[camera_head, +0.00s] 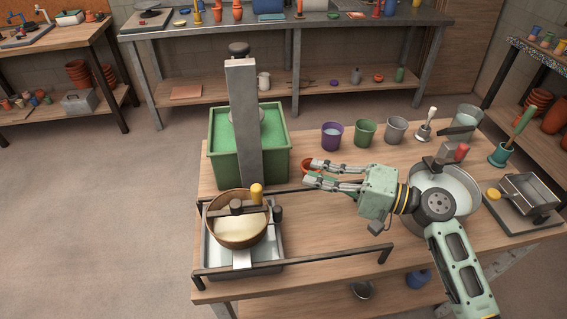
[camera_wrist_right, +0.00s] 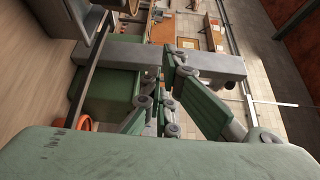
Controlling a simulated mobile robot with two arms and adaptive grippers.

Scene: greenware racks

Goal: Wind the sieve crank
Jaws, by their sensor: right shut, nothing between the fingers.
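The round sieve (camera_head: 238,232) has a wooden rim and pale contents and sits over a metal tray (camera_head: 212,262) at the table's front left. Its crank (camera_head: 236,207) lies across the top, with a yellow knob (camera_head: 257,191) standing up at the back right of the rim. My right gripper (camera_head: 309,174) points left over the table, shut and empty, to the right of the knob and apart from it. The fingers also show in the right wrist view (camera_wrist_right: 163,104), with nothing between them. My left gripper is in neither view.
A green tub (camera_head: 222,171) and a tall grey post (camera_head: 243,125) stand behind the sieve. Dark rails (camera_head: 330,258) border the tray area. An orange pot (camera_head: 306,164) is partly hidden by my right fingers. Purple (camera_head: 332,138), green and grey cups stand behind; a metal bowl (camera_head: 460,207) sits right.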

